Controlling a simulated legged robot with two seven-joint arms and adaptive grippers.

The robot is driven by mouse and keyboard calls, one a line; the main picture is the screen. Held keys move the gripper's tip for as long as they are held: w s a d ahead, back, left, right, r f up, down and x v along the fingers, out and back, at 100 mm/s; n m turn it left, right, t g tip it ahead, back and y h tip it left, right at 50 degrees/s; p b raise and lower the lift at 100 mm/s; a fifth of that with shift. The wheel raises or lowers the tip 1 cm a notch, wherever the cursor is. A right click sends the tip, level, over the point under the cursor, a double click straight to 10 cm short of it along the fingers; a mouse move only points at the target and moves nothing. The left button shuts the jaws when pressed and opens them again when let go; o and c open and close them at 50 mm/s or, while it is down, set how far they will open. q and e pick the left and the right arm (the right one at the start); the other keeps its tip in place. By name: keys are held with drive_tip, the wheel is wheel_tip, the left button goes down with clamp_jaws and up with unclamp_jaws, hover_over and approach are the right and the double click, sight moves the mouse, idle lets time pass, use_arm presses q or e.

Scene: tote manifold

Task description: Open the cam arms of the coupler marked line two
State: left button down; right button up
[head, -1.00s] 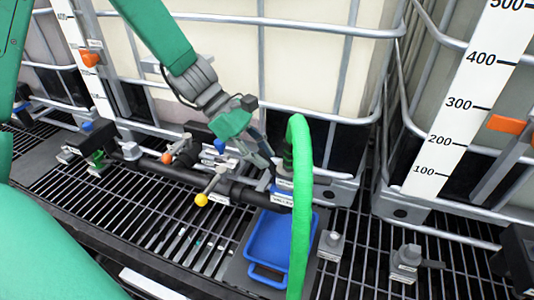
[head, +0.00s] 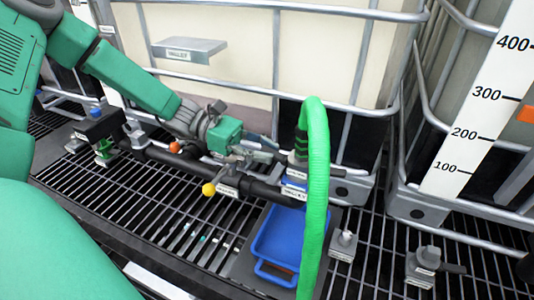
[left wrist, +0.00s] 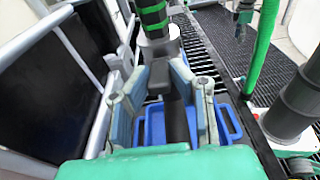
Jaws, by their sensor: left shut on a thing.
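The coupler (head: 298,160) stands on the dark pipe, with a dark, green-banded upper part and labels below; I cannot read the line number. It also shows in the left wrist view (left wrist: 158,42), with a pale grey collar. My left gripper (head: 274,153) comes in from the left, low beside the coupler. In the left wrist view its fingers (left wrist: 170,80) close in at the coupler's near side. It is shut on a part of the coupler; the cam arms are mostly hidden by the fingers and cannot be told apart. My right gripper is not in view.
A green hose (head: 316,180) arches up and down just right of the coupler. A blue tray (head: 277,240) lies below on the grating. A caged tank (head: 230,60) stands behind.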

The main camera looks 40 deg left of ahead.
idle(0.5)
use_arm(q)
drive_tip(key=c, duration=1.4)
unclamp_jaws()
drive_tip(key=shift+c, duration=0.2)
drive_tip(key=shift+a, duration=0.3)
drive_tip(key=v, duration=1.1)
drive_tip(key=shift+a+f, duration=0.2)
drive_tip(key=shift+s, duration=0.1)
